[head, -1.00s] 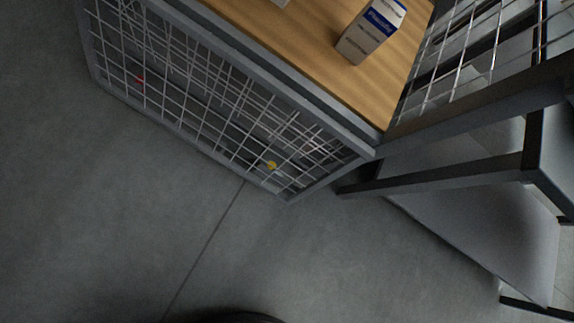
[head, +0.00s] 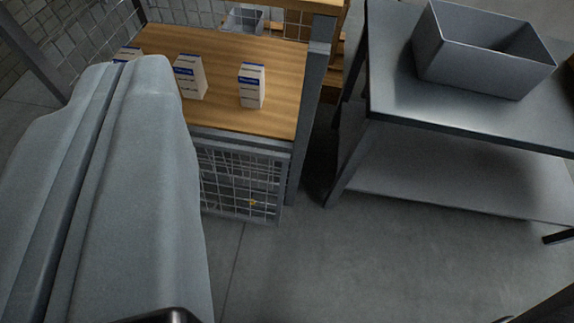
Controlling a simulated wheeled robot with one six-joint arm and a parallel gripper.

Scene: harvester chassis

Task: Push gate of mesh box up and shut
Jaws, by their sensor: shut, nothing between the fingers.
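The mesh box has a wooden floor (head: 240,55), with wire mesh walls and a grey post (head: 313,95) at its right front corner. Its gate (head: 240,180), a grey-framed wire mesh panel, hangs down below the front edge of the floor. A small yellow spot shows at the gate's lower right. The front above the floor is open. Blue-and-white cartons stand upright inside, one in the middle (head: 190,77) and one to the right (head: 252,86); another is partly hidden at the left. The gate's left part is hidden. My gripper is not in view.
A large pale grey form (head: 150,200) covers the left side close to the camera; I cannot tell what it is. A grey metal table (head: 400,95) stands to the right with an open grey bin (head: 450,65) on it. The floor before the gate is clear.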

